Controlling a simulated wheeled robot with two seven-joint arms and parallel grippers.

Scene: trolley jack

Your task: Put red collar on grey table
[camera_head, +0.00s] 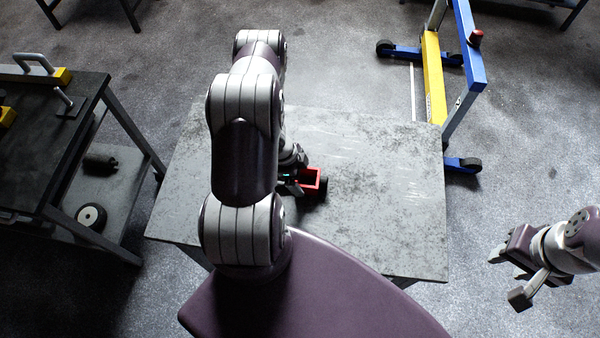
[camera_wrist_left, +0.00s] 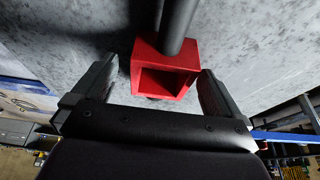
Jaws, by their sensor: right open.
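The red collar (camera_head: 312,180) is a square, hollow block over the grey table (camera_head: 390,200). In the left wrist view the collar (camera_wrist_left: 165,68) shows its open side, with a dark round rod (camera_wrist_left: 178,22) at its top. My left gripper (camera_wrist_left: 158,80) has its fingers spread on either side of the collar. A gap shows at the left finger; the right finger is close to the collar's edge. I cannot tell whether the collar rests on the tabletop. My left arm partly hides this area in the head view. My right gripper (camera_head: 508,276) is open and empty, right of the table.
A dark workbench (camera_head: 50,125) with yellow parts and a lower shelf with a wheel (camera_head: 91,216) stands at the left. A blue and yellow wheeled frame (camera_head: 433,75) stands behind the table at right. Most of the tabletop's right side is clear.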

